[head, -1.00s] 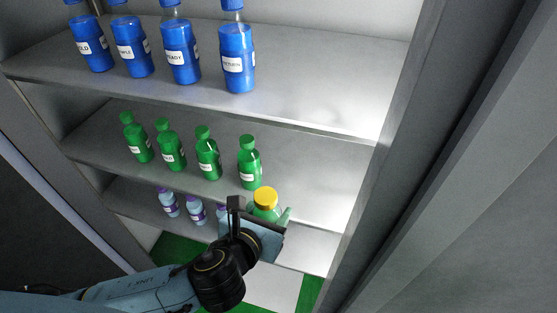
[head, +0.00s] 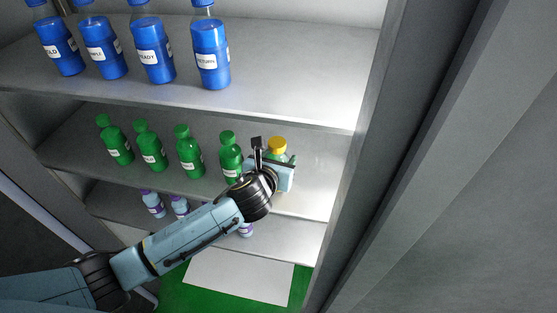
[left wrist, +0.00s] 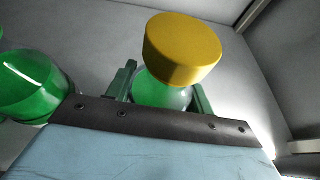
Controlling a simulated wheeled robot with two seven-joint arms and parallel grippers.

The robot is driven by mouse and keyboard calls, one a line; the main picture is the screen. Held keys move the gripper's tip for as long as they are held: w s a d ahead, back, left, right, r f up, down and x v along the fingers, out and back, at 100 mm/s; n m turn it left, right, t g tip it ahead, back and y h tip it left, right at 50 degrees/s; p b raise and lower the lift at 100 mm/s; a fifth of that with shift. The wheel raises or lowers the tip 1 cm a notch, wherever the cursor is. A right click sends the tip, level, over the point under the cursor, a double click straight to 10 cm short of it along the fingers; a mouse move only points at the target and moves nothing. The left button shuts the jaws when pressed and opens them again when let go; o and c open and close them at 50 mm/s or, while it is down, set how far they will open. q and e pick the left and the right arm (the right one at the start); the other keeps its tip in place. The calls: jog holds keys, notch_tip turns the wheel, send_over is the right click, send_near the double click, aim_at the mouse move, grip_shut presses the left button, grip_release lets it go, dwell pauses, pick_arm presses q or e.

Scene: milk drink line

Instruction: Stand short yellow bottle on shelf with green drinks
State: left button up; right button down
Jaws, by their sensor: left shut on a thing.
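The short bottle has a yellow cap (head: 278,145) and a greenish body. In the left wrist view its yellow cap (left wrist: 183,48) stands above green contents (left wrist: 160,92). My left gripper (head: 276,165) is shut around its body and holds it upright at the middle shelf (head: 313,160), right of the green drinks. The nearest green bottle (head: 230,155) is just left of the gripper and also shows in the left wrist view (left wrist: 30,85). The bottle's base is hidden, so I cannot tell whether it touches the shelf. My right gripper is not in view.
Several green bottles (head: 188,152) stand in a row on the middle shelf. Blue bottles (head: 211,55) stand on the upper shelf (head: 290,85). Small purple-labelled bottles (head: 152,203) stand below. The cabinet's side wall (head: 362,130) is to the right, with free shelf before it.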

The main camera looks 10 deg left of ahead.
pick_arm(q)
jog(key=shift+f, duration=0.2)
jog(key=shift+f, duration=0.15)
jog(key=o, duration=1.1)
jog(key=shift+o, duration=0.2)
jog(key=shift+s, duration=0.2)
jog(key=v, duration=1.1)
jog(key=shift+s+r+p, duration=0.25)
jog(key=shift+s+p, duration=0.05)
jog(key=shift+p, duration=0.15)
